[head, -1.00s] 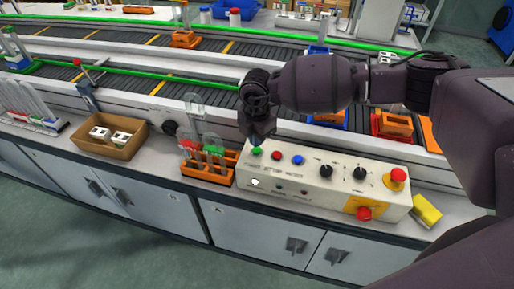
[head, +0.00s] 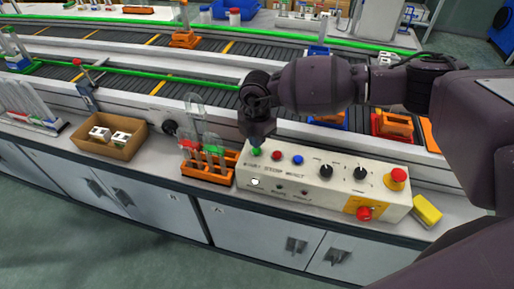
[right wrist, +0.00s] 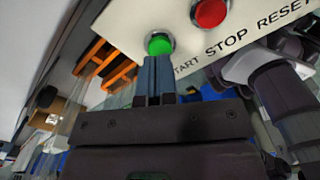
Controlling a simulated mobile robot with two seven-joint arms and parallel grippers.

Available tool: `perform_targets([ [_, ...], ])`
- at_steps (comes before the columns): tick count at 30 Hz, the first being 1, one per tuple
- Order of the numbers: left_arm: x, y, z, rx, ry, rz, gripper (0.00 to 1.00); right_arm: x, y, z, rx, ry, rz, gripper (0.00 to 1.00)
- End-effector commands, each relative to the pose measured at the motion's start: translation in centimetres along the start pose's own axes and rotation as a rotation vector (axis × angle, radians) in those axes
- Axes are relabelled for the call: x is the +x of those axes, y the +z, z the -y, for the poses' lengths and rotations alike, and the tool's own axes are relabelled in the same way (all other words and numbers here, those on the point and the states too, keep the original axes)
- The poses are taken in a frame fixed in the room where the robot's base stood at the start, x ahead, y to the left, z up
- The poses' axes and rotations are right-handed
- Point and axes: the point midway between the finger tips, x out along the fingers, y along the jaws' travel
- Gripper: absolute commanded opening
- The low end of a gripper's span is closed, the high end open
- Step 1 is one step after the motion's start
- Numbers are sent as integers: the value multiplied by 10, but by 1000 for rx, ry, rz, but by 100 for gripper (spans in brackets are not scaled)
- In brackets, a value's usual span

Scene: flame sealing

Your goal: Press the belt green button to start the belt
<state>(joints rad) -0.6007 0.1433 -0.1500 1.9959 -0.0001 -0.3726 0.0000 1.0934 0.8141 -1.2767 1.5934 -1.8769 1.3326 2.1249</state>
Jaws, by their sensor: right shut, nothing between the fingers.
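The green button (head: 255,152) is at the left end of the top row on the cream control box. It also shows in the right wrist view (right wrist: 160,43), above the word START. My right gripper (head: 257,141) is over the box's left end, pointing down at the green button. In the right wrist view its fingers (right wrist: 155,62) are together and empty, with the tips at the button's lower edge. I cannot tell whether they touch or press it. The red STOP button (right wrist: 210,12) is just beside it. My left gripper is not in view.
The control box (head: 300,186) also carries a blue button (head: 297,160), black knobs and red emergency knobs. An orange rack (head: 207,172) with tubes stands close on its left, and a yellow block (head: 427,211) on its right. The conveyor (head: 110,75) runs behind.

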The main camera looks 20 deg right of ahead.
Motion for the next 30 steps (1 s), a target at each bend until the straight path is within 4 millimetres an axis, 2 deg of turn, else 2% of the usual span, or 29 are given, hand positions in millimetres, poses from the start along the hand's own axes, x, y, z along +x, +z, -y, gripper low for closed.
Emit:
perform_targets([
  [14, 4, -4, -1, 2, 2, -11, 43, 6, 0, 0, 0, 0, 0, 0],
  [30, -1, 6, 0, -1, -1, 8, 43, 13, 0, 0, 0, 0, -1, 0],
])
